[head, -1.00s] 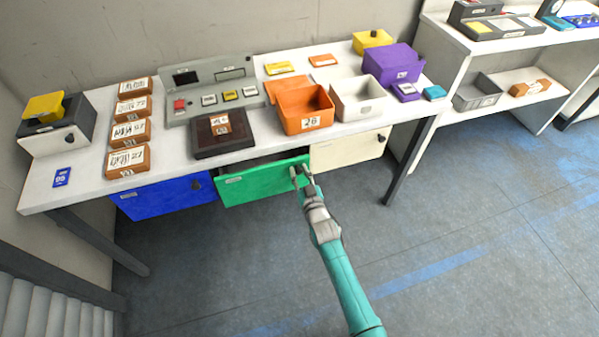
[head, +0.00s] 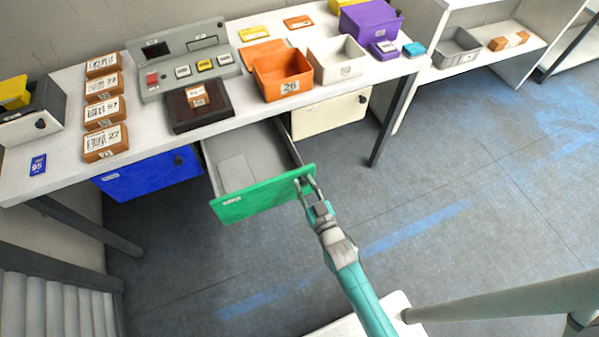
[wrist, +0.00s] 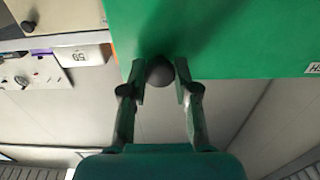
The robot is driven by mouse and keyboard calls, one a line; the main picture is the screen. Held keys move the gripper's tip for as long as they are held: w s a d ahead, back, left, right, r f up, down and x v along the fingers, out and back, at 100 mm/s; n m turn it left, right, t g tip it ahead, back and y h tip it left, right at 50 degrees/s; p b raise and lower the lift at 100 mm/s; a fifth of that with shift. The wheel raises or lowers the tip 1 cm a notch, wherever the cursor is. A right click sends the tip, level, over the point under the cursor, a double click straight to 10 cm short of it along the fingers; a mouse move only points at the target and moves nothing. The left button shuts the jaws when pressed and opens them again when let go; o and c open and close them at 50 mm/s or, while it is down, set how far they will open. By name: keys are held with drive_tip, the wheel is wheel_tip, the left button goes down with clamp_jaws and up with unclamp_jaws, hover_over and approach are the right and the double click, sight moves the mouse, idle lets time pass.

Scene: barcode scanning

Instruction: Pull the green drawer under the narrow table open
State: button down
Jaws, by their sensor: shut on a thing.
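The green drawer (head: 262,196) under the narrow table (head: 60,182) stands well out from the table, and its grey inside (head: 238,160) shows. A flat pale rectangle lies on its floor; no other contents show. My gripper (head: 306,184) is at the right end of the green front. In the wrist view my gripper (wrist: 160,75) has its two fingers on either side of the dark round knob (wrist: 160,70) and is shut on it. The green front (wrist: 225,40) fills the top right of that view.
A closed blue drawer (head: 148,174) is left of the green one and a closed cream drawer (head: 330,113) right of it. An orange bin (head: 283,82), a white bin (head: 338,62) and several labelled boxes stand on the table. A dark table leg (head: 390,120) is at right. The floor in front is clear.

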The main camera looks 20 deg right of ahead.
drive_tip(key=shift+s, duration=0.55)
drive_tip(key=c, duration=0.9)
unclamp_jaws()
drive_tip(key=shift+s, duration=0.15)
drive_tip(key=s, duration=1.1)
drive_tip(key=shift+s, duration=0.35)
drive_tip(key=s+r+g, duration=0.1)
drive_tip(key=s+r, duration=0.4)
drive_tip(key=s, duration=0.2)
drive_tip(key=s+r+g, duration=0.1)
drive_tip(key=s+r, duration=0.4)
drive_tip(key=s, duration=0.3)
drive_tip(key=s+r+g, duration=0.1)
drive_tip(key=s+r, duration=0.4)
drive_tip(key=s, duration=0.2)
drive_tip(key=shift+s+r, duration=0.15)
drive_tip(key=shift+s, duration=0.05)
